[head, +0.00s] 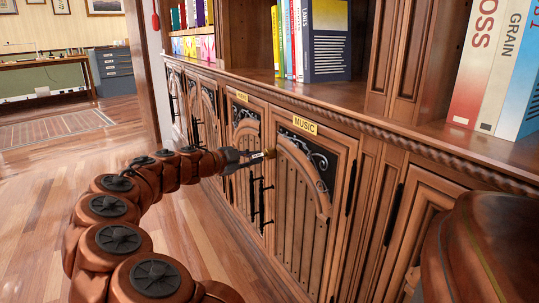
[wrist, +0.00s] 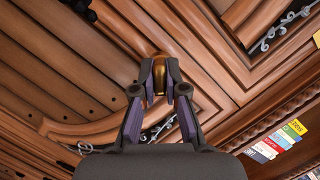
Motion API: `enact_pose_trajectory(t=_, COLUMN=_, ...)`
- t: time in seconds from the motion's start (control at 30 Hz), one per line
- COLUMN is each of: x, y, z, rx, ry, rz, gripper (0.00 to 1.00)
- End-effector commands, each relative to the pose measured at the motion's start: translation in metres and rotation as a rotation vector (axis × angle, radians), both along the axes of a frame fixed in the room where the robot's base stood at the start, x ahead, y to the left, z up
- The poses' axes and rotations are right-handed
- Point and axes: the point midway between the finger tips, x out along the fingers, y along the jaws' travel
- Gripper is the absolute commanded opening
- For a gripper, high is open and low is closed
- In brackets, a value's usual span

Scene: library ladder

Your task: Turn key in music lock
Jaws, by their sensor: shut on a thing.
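The music cabinet door (head: 300,215) is a closed wooden door with a yellow MUSIC plate (head: 304,125) above it and black scrollwork at its top. My gripper (head: 262,156) is at the upper left edge of this door, by the gap to the neighbouring door. In the wrist view my gripper (wrist: 160,88) is shut on a small rounded brass piece (wrist: 160,72), apparently the key. The brass piece (head: 270,153) also shows at the fingertips in the head view. The lock's keyhole is hidden, so I cannot tell how far the key is in.
Black handles (head: 262,202) hang just below my gripper. Another door with a yellow plate (head: 242,97) is to the left. Books (head: 312,40) stand on the shelf above. A dark brown rounded object (head: 490,245) is at the lower right. The wooden floor (head: 190,235) is clear.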

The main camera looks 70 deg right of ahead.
Motion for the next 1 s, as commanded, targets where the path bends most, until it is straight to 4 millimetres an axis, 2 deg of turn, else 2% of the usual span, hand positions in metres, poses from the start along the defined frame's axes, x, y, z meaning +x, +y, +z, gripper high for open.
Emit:
enact_pose_trajectory(t=0.27, x=0.0003, y=0.0000, z=0.0002, rx=-0.007, ry=-0.005, rz=0.001, gripper=0.00)
enact_pose_trajectory(t=0.67, x=0.0006, y=-0.0001, z=0.0001, rx=-0.175, ry=-0.176, rz=0.001, gripper=0.00)
enact_pose_trajectory(t=1.0, x=0.0010, y=-0.0004, z=0.0002, rx=-0.183, ry=-0.185, rz=0.001, gripper=0.00)
